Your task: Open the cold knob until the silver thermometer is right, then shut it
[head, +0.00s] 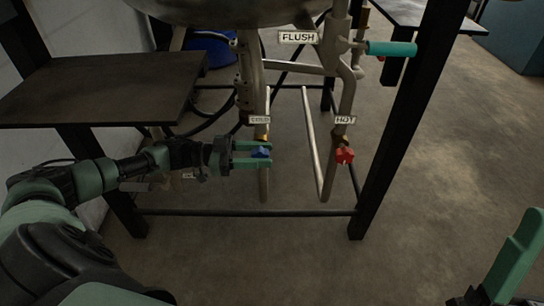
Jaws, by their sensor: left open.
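The blue cold knob (262,152) sits on a thin vertical pipe, under a small white label (260,120) too blurred to read surely. My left gripper (264,153) is open, with one green finger above the blue knob and one below it. I cannot tell whether the fingers touch it. I cannot make out a silver thermometer in this view. My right gripper (515,258) shows only partly at the lower right edge, far from the knobs, and its opening is not clear.
A red knob (344,155) under a HOT label (345,120) is to the right. A teal lever (391,48) is near the FLUSH label (298,38). A dark shelf (100,90) is above my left arm. Black frame legs (408,110) stand around; the floor at right is clear.

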